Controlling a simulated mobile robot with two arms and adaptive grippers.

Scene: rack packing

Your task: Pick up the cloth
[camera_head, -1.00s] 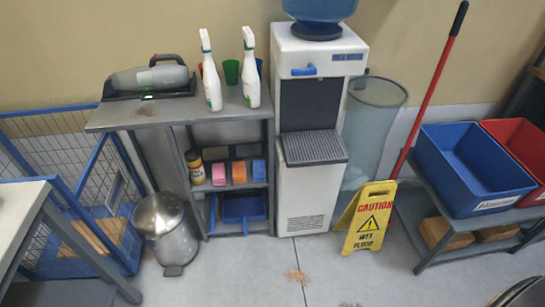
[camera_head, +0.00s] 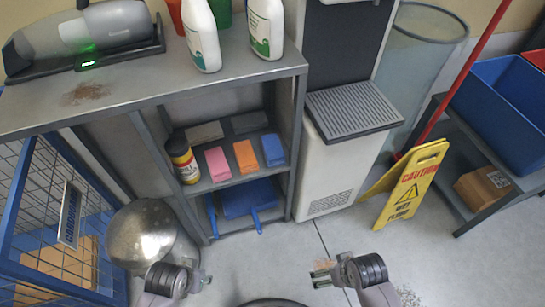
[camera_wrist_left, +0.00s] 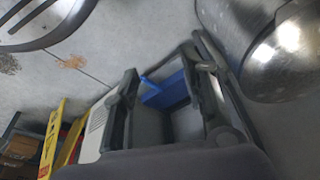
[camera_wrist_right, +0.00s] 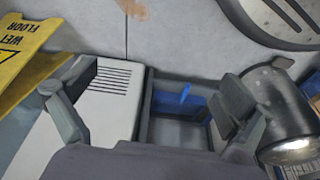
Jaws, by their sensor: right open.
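Folded cloth-like blocks in pink (camera_head: 217,163), orange (camera_head: 245,156) and blue (camera_head: 273,150) lie side by side on the middle shelf of the grey rack (camera_head: 215,183). I cannot tell for certain which of them is the cloth. Two greyish pieces (camera_head: 205,132) lie behind them. My left gripper (camera_head: 203,279) is low in front of the rack, near the bin; its fingers stand apart and empty in the left wrist view (camera_wrist_left: 165,95). My right gripper (camera_head: 322,275) is open and empty over the floor, right of the left one, apart from the rack. It also shows in the right wrist view (camera_wrist_right: 155,110).
A yellow-labelled bottle (camera_head: 182,160) stands left of the pink block. A blue dustpan (camera_head: 250,197) is on the bottom shelf. A metal bin (camera_head: 145,232), a water dispenser (camera_head: 335,170) and a wet-floor sign (camera_head: 408,190) flank the rack.

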